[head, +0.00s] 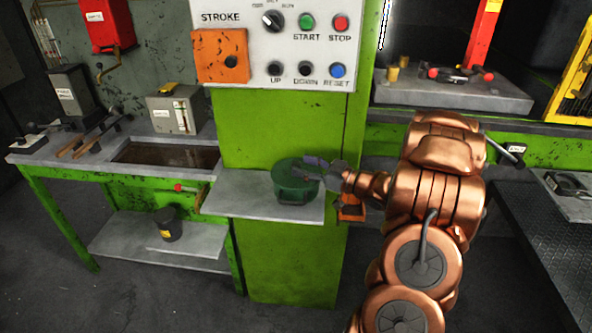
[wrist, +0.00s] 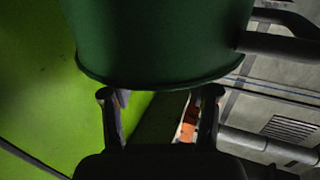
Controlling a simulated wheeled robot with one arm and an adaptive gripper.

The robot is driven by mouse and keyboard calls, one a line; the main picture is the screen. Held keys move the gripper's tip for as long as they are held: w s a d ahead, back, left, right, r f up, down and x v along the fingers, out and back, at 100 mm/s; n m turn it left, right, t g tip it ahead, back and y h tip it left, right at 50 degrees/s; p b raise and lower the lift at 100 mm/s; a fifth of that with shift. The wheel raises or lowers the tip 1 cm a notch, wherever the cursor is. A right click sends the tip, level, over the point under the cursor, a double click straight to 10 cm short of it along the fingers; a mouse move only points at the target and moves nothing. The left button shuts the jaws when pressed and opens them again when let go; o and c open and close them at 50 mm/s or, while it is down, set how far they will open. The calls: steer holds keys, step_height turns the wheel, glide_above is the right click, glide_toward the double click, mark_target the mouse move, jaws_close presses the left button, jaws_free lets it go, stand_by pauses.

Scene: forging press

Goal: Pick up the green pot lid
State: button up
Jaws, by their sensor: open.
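A dark green round pot (head: 297,191) stands on the small grey shelf (head: 235,195) on the front of the bright green press. Its green lid (head: 287,171) appears to be on top; lid and pot are hard to tell apart. My gripper (head: 305,168) reaches in from the right and overlaps the lid's right side. In the wrist view a dark green rounded body with a rim (wrist: 165,82) fills the top. My gripper (wrist: 160,95) is open there, with one finger on each side below the rim. I see nothing between the fingers, and I cannot tell whether they touch the rim.
The press column with its control panel (head: 275,45) rises behind the shelf. An orange box (head: 352,208) sits beside the shelf's right end. A workbench (head: 60,160) with tools stands at left, and a dark can (head: 168,225) is on its lower shelf.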

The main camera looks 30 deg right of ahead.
steer(key=shift+p+x, duration=0.3)
steer(key=shift+x, duration=1.15)
jaws_close()
